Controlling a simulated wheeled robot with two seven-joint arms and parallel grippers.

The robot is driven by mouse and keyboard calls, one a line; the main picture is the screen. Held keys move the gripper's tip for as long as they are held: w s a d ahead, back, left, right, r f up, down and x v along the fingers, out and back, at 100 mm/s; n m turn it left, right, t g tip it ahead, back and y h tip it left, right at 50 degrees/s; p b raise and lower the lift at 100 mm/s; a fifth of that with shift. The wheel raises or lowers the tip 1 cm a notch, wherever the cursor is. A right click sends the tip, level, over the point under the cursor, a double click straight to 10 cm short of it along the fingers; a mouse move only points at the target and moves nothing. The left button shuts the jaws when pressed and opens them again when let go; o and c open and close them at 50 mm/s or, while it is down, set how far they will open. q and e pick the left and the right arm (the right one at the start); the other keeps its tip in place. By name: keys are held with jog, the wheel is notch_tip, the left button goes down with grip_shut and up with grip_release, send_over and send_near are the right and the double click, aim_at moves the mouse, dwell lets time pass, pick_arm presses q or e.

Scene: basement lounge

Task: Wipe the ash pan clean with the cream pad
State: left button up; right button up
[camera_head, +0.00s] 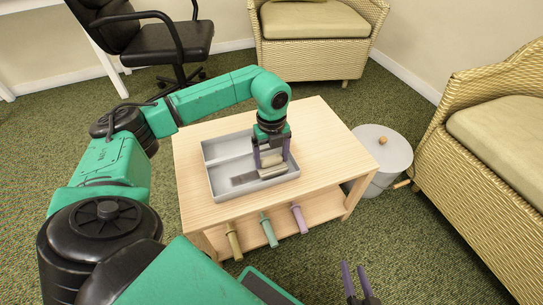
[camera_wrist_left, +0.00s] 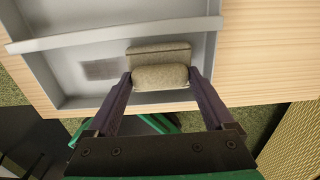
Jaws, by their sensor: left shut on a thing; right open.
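The grey ash pan (camera_head: 214,185) lies on the light wooden table, and a low divider runs across it. In the left wrist view the pan (camera_wrist_left: 70,68) shows a dark grey smudge (camera_wrist_left: 103,69) on its floor, left of the pad; the smudge (camera_head: 243,180) also shows in the head view. My left gripper (camera_head: 270,160) is shut on the cream pad (camera_wrist_left: 160,76) inside the pan's near compartment, with a finger on each side. The pad (camera_head: 272,172) looks close to the pan floor; contact cannot be told. My right gripper (camera_head: 358,284) is open and empty at the bottom, away from the table.
The table (camera_head: 310,150) has bare wood right of the pan. Several coloured handles (camera_head: 268,230) stick out at its near side. A grey lidded bin (camera_head: 380,152) stands right of it. Wicker armchairs (camera_head: 490,130) and a black office chair (camera_head: 150,40) stand around.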

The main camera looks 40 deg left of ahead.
pick_arm(q)
jog(key=shift+f, duration=0.35)
